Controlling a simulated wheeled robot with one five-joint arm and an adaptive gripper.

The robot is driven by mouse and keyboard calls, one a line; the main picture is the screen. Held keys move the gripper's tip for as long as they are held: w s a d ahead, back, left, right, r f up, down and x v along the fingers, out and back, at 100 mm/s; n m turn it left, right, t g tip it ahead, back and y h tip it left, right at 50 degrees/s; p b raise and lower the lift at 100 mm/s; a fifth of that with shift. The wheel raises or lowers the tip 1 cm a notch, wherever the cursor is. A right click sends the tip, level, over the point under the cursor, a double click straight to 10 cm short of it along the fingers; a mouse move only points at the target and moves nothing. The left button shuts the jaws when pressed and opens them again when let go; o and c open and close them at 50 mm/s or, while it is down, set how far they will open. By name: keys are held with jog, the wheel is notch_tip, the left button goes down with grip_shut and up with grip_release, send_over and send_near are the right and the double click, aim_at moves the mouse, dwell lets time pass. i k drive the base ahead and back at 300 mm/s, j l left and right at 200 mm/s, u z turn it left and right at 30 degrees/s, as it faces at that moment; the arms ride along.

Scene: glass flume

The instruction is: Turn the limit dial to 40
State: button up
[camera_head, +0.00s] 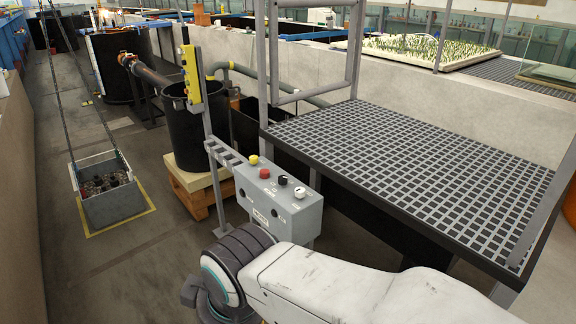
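A grey control box (280,205) stands on a post just beyond my arm, near the middle of the picture. Its top carries a yellow knob (254,160), a red knob (264,173), a black knob (282,180) and a white knob (300,192). I cannot tell which part is the limit dial, and no scale or number is legible. My white arm reaches in from the bottom right and ends in a dark ribbed joint below the box. My gripper's fingers do not show.
A raised black grating platform (420,175) with grey rails lies right of the box. A black tub (196,130) on a wooden pallet (203,188) stands behind it. A grey crate (112,205) hangs on chains at left. Floor between crate and box is clear.

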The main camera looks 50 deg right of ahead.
aim_at(283, 180)
jog(key=i+z, duration=0.5)
jog(key=i, duration=0.95)
jog(key=i+l+u, duration=0.25)
jog(key=i+l, duration=0.3)
jog(key=i, duration=0.05)
